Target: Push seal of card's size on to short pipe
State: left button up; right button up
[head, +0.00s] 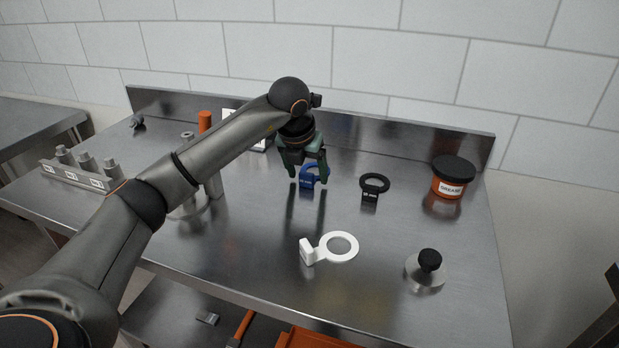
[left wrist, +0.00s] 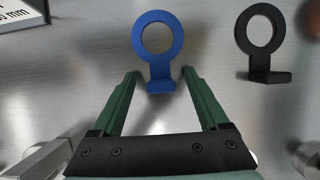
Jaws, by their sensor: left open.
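Three ring-shaped seals with tabs are on the steel table: a blue one (head: 307,181), a black one (head: 375,184) and a white one (head: 340,246). My left gripper (head: 307,177) is open and empty over the blue seal. In the left wrist view, the tab of the blue seal (left wrist: 160,80) lies between the fingertips (left wrist: 160,74), with gaps on both sides. The black seal (left wrist: 264,35) is to its right. A white card (head: 230,114) at the back is partly hidden by my arm; its cropped text (left wrist: 20,15) ends in "mm". I cannot tell which pipe is the short one.
A labelled rack (head: 75,175) with several metal fittings stands at the left. A grey upright post (head: 214,186) is partly behind my arm. An orange grease tub (head: 450,184) with a black lid stands back right. A black-knobbed metal disc (head: 425,272) is front right.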

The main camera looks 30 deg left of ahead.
pick_arm(q)
jog(key=shift+f, duration=0.1)
jog(key=shift+c, duration=0.2)
grip_shut()
dwell(0.4)
